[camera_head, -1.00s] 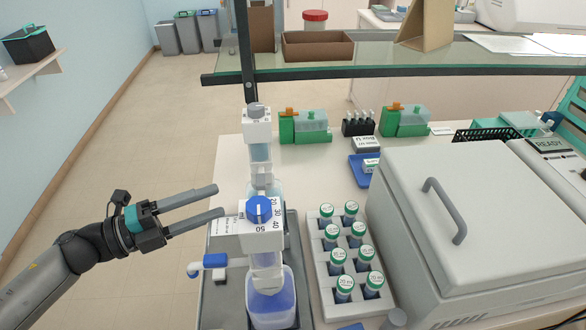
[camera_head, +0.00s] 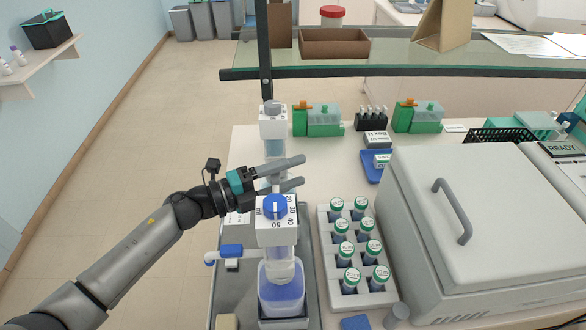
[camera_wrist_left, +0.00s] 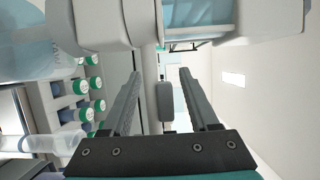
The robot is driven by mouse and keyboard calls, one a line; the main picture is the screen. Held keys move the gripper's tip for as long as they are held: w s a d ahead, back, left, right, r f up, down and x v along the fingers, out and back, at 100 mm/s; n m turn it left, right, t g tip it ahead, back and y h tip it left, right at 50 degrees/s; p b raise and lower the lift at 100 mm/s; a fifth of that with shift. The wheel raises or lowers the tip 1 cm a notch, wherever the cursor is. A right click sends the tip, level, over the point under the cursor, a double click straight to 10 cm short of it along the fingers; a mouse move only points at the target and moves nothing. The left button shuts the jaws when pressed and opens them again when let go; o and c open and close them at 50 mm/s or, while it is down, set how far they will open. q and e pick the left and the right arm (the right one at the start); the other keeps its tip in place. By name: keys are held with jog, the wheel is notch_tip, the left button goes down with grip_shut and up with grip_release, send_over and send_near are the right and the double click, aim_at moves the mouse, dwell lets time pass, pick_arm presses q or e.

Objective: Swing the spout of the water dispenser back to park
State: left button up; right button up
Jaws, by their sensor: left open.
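Two dispensers stand one behind the other. The front one (camera_head: 275,236) has a blue dial (camera_head: 275,206) and a bottle with a blue lower part (camera_head: 281,292). The rear dispenser (camera_head: 273,124) has a grey knob. I cannot read which is labelled water. My left gripper (camera_head: 303,171) is open, its fingers pointing right across the gap between the two dispensers. In the left wrist view the open fingers (camera_wrist_left: 158,80) straddle a small grey part (camera_wrist_left: 165,101); contact cannot be told. My right gripper is out of view.
A rack (camera_head: 325,260) of several green-capped vials stands right of the front dispenser. A large grey lidded machine (camera_head: 470,225) fills the right side. Green-and-orange holders (camera_head: 318,122) stand behind. A glass shelf (camera_head: 420,62) spans the back above the bench.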

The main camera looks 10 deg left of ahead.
pick_arm(q)
jog(key=shift+w+d, duration=0.15)
grip_shut()
dwell(0.5)
dwell(0.9)
